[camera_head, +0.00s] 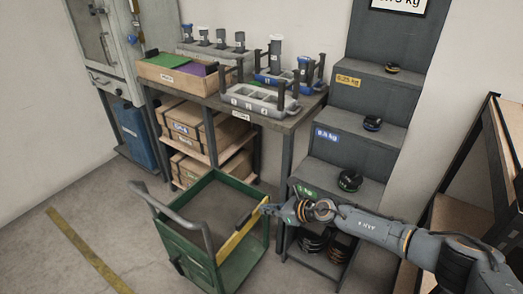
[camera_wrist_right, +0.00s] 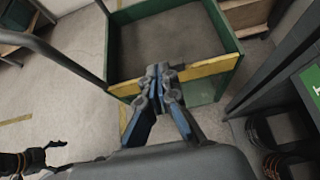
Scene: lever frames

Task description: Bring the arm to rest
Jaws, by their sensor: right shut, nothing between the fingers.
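My right gripper (camera_head: 268,209) is at the end of my outstretched right arm, over the right rim of the green cart (camera_head: 178,238). Its two blue-sided fingers (camera_wrist_right: 162,74) are closed together at the tips in the right wrist view, with nothing held. They overlap the yellow edge strip of the cart (camera_wrist_right: 208,66) in that view; I cannot tell whether they touch it. A dark gripper-like shape (camera_wrist_right: 38,156) at the lower left of the right wrist view appears to be my left gripper. Its jaws are unclear, and it is not in the head view.
A stepped grey shelf (camera_head: 358,140) with small round weights stands right of the cart. A workbench (camera_head: 290,121) with bins and a wooden tray (camera_head: 150,73) is behind. A wooden rack (camera_head: 460,222) is at the right. Floor left of the cart is clear.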

